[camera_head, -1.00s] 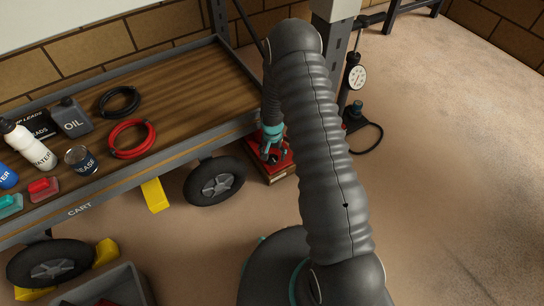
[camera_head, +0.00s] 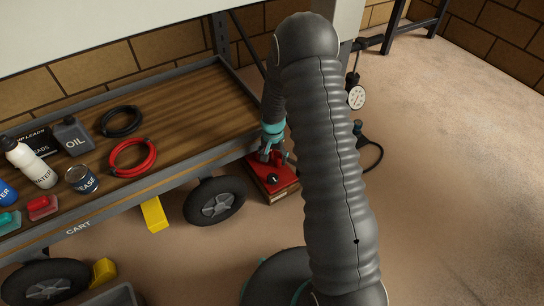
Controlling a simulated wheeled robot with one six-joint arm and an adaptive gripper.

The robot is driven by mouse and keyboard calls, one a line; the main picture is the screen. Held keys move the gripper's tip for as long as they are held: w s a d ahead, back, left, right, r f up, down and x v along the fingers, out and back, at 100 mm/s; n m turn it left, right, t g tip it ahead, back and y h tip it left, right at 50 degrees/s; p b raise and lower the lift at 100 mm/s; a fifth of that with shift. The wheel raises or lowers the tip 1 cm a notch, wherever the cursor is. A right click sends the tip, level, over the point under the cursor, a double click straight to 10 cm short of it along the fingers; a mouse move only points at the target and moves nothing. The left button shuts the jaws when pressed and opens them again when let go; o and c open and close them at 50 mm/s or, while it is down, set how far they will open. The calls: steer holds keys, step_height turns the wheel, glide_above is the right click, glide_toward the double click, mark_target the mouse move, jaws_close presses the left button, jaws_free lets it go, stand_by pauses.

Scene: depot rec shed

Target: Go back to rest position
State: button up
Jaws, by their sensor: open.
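My gripper (camera_head: 272,156) is at the end of my dark, ribbed arm, low beside the right end of the cart. It is small in the view and partly hidden by my arm. It is open and points down over a red object (camera_head: 278,184) on the floor, which looks like a red block or jack on a wooden base. I cannot tell whether the fingers touch it.
The cart (camera_head: 180,160) fills the left, holding bottles, cans and cable coils. Black wheels (camera_head: 214,202) and yellow chocks (camera_head: 154,214) are beneath it. A pump with a gauge (camera_head: 356,97) and hose stands behind my arm. Floor at the right (camera_head: 450,200) is clear.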

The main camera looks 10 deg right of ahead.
steer(key=s+r+n+t+p, duration=0.1)
steer(key=s+r+n+t, duration=0.1)
steer(key=s+r, duration=0.8)
steer(key=s+r+n+t, duration=0.1)
steer(key=s+r, duration=0.9)
steer(key=r, duration=0.7)
steer(key=s+r+n+t+p, duration=0.1)
steer(key=s+r+n+t, duration=0.1)
steer(key=s+r, duration=0.8)
steer(key=shift+r+n+t+p, duration=0.3)
steer(key=shift+r, duration=1.9)
